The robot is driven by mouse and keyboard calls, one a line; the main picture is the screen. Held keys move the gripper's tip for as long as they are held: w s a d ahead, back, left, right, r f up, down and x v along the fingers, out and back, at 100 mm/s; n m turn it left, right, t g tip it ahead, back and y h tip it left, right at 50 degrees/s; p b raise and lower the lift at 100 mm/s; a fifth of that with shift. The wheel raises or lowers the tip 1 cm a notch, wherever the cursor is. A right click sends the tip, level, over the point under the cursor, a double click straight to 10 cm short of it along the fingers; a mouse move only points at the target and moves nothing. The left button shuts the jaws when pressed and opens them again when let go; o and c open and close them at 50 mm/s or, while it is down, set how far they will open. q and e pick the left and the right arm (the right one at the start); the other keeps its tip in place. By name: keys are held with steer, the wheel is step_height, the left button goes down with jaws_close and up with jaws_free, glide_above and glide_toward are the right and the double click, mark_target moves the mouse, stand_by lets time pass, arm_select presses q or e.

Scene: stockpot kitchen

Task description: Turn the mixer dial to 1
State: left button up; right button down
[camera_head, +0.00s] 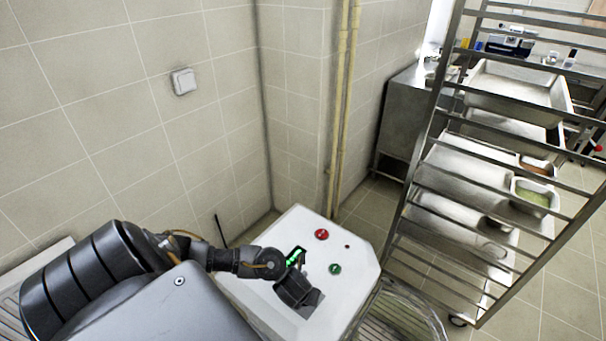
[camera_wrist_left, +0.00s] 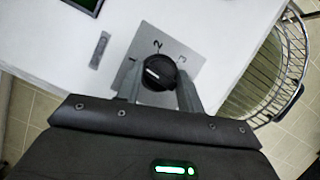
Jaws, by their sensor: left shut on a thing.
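The white mixer top (camera_head: 300,222) is at the bottom centre of the head view, with a red button (camera_head: 321,234) and a green button (camera_head: 335,269). The black round dial (camera_wrist_left: 157,74) sits on a grey plate (camera_wrist_left: 190,62) marked 1, 2 and 3 in the left wrist view. A short white mark is on the left part of the dial, on the side of the 1; its exact setting is hard to read. My left gripper (camera_wrist_left: 158,86) is shut on the dial, one finger on each side. In the head view my left gripper (camera_head: 295,288) covers the dial. My right gripper is not in view.
A wire guard (camera_wrist_left: 290,62) and bowl stand beside the mixer on the right. A metal rack (camera_head: 412,190) with trays (camera_head: 468,160) stands further right. Tiled walls with yellow pipes (camera_head: 343,110) are behind the mixer.

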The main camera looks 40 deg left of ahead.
arm_select(q)
steer(key=shift+d+n+p, duration=0.1)
steer(key=shift+n+p, duration=0.25)
steer(key=shift+n, duration=0.15)
steer(key=o, duration=1)
steer(key=p+v, duration=0.3)
steer(key=v, duration=0.2)
steer(key=p+v, duration=0.4)
steer(key=v, duration=0.2)
steer(key=shift+d, duration=0.2)
steer(key=shift+f, duration=0.15)
